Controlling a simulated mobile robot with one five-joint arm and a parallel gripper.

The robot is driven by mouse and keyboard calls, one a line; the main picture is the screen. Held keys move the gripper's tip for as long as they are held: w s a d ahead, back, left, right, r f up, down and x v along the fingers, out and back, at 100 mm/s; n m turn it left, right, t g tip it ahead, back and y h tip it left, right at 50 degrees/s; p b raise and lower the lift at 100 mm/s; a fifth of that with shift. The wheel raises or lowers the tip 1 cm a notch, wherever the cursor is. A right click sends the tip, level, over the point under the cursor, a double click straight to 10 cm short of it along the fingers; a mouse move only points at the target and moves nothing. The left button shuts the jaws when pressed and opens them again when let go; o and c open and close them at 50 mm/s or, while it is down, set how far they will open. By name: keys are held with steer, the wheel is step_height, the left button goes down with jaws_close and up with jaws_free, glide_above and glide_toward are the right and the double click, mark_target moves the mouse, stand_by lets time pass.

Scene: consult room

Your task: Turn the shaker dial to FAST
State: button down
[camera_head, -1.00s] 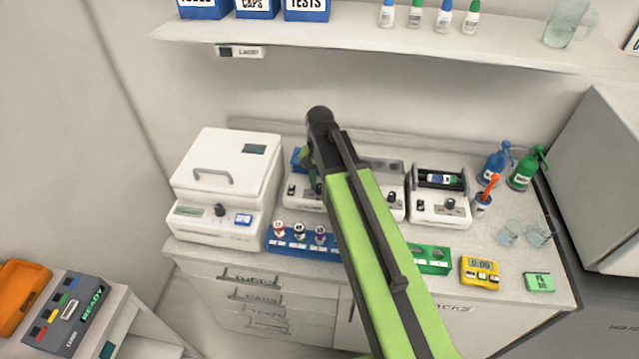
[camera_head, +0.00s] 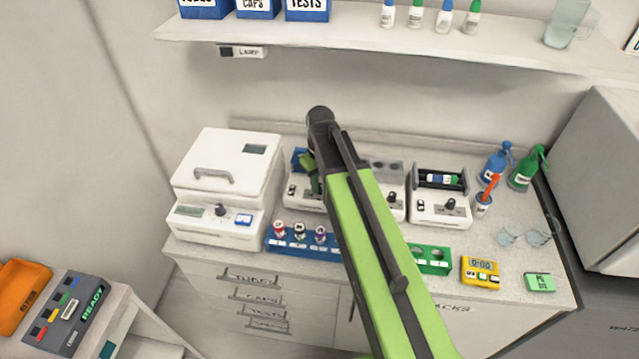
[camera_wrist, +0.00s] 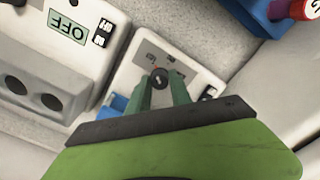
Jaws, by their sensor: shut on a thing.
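My gripper (camera_wrist: 161,84) has its two green fingers closed around a dark round dial (camera_wrist: 160,77) on the front of a white device (camera_wrist: 205,75) in the wrist view. Small marks surround the dial, but I cannot read them or the dial's setting. In the head view my gripper (camera_head: 313,178) points down at the same white device (camera_head: 296,204), left of the middle of the counter. My arm hides much of that device and its dial there.
A larger white lidded machine (camera_head: 222,188) stands close on the left. A blue rack (camera_head: 272,245) with capped tubes lies in front. Another white device (camera_head: 428,212) with a dark knob stands to the right. A device with an OFF display (camera_wrist: 68,27) sits beside mine in the wrist view.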

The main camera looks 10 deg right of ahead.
mark_target(320, 186)
steer(key=shift+n, duration=0.6)
steer(key=c, duration=1.2)
jaws_free()
steer(key=shift+o, duration=0.2)
step_height(320, 186, up, 18)
steer(key=p, duration=1.7)
steer(key=shift+f, duration=0.25)
steer(key=shift+s, duration=0.1)
